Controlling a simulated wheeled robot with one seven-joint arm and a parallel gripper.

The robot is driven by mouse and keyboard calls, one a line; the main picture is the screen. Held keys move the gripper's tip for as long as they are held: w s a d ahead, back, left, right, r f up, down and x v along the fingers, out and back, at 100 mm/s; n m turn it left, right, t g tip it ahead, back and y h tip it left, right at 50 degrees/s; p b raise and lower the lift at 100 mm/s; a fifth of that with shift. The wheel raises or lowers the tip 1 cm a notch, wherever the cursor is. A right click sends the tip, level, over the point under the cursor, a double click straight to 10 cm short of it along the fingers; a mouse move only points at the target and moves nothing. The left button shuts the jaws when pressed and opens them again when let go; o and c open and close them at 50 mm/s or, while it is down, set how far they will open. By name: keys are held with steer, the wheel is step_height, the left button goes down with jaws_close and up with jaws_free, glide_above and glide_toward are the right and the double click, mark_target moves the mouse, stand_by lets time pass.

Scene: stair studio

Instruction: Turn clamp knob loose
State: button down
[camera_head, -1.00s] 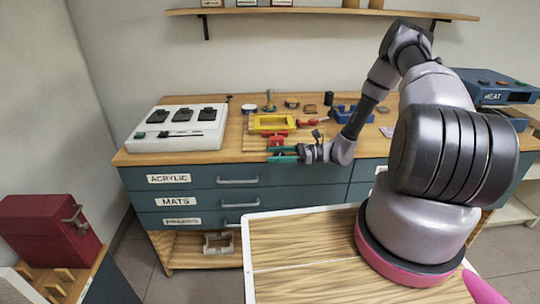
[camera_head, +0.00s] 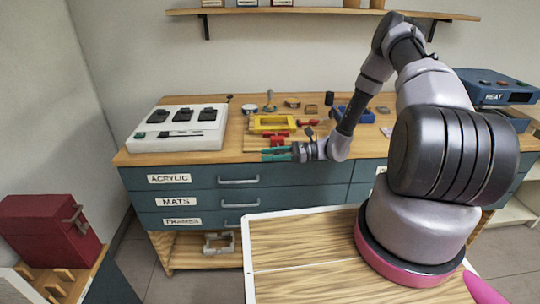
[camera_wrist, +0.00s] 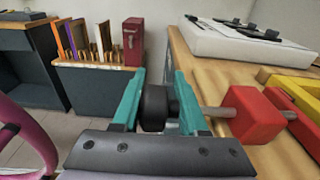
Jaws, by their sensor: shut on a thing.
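My gripper (camera_wrist: 158,105) has teal fingers, one on each side of a black clamp knob (camera_wrist: 154,108) in the wrist view, and is shut on it. The knob sits on a grey rod (camera_wrist: 216,112) that runs right into the red clamp (camera_wrist: 258,115). In the head view my gripper (camera_head: 277,154) is at the front edge of the workbench, just in front of the red clamp (camera_head: 278,141). The knob is too small to make out there. A yellow frame (camera_head: 257,123) lies behind the clamp; its corner shows in the wrist view (camera_wrist: 290,83).
A white control box (camera_head: 178,142) with black pads stands left on the workbench (camera_head: 150,158). Small tools and a blue tray (camera_head: 343,112) lie farther back. Drawers (camera_head: 200,180) are below. A red case (camera_head: 45,228) stands at lower left, and a shelf (camera_head: 320,13) hangs above.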

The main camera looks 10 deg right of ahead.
steer(key=shift+s+f+h, duration=0.25)
steer(key=shift+s+h, duration=0.15)
steer(key=shift+s, duration=0.05)
steer(key=c, duration=0.6)
jaws_free()
steer(key=shift+c, duration=0.2)
steer(key=shift+w+r, duration=0.1)
steer(key=shift+w, duration=0.05)
steer(key=d+r, duration=0.1)
steer(key=d, duration=0.9)
steer(key=shift+s+d+r, duration=0.3)
steer(key=shift+s, duration=0.1)
